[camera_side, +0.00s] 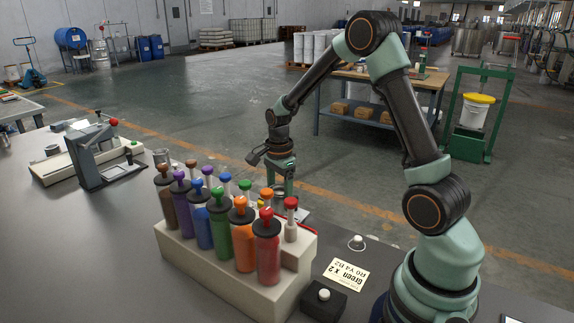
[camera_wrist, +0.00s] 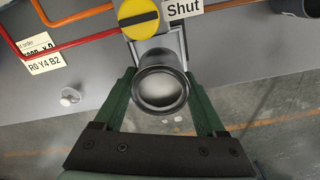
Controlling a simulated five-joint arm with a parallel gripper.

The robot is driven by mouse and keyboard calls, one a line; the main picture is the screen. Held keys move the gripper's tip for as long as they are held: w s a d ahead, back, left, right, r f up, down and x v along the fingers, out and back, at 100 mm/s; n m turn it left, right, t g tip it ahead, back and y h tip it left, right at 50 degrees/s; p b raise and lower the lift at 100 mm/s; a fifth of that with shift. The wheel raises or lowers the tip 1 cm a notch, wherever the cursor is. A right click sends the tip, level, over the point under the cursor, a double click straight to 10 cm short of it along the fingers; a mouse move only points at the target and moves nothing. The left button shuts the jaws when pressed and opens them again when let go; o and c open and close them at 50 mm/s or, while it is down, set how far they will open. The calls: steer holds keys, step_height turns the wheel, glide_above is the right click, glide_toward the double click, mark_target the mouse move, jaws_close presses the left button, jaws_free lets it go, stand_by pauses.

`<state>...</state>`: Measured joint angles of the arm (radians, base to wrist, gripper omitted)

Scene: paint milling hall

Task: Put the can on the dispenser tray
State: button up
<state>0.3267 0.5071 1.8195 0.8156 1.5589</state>
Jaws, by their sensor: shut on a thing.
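The open metal can (camera_wrist: 160,92) is between the green fingers of my gripper (camera_wrist: 160,76) in the wrist view, which are shut on it. I look down into its pale, empty-looking inside. The dispenser tray (camera_wrist: 181,42), a small square with a light rim, shows partly behind the can, below the yellow knob; whether the can touches it I cannot tell. In the side view my gripper (camera_side: 282,186) points down behind the cream dispenser (camera_side: 218,276) with its coloured bottles. The can is hidden there, and only a pale tray edge (camera_side: 303,213) shows.
The yellow knob (camera_wrist: 138,18) with a black bar sits beside a "Shut" label (camera_wrist: 183,9). A card (camera_side: 345,273) and a white-knobbed piece (camera_side: 357,243) lie right of the dispenser. A press-like device (camera_side: 98,158) stands at the left. Bare table lies at the front left.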

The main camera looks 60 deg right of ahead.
mark_target(280, 209)
steer(key=shift+f, duration=2.3)
steer(key=o, duration=1.5)
steer(key=shift+f, duration=0.1)
step_height(280, 209, up, 12)
steer(key=shift+s+a+r+n+t, duration=0.95)
steer(key=shift+s+a+r+n, duration=1.1)
steer(key=shift+n, duration=1.55)
steer(key=shift+s+a+r+n+t, duration=0.9)
steer(key=shift+s+a+r+n, duration=0.7)
steer(key=shift+a+n, duration=1.45)
steer(key=shift+s+a+r+n+t, duration=0.95)
steer(key=shift+s+a+r+n, duration=0.9)
steer(key=shift+n, duration=2.3)
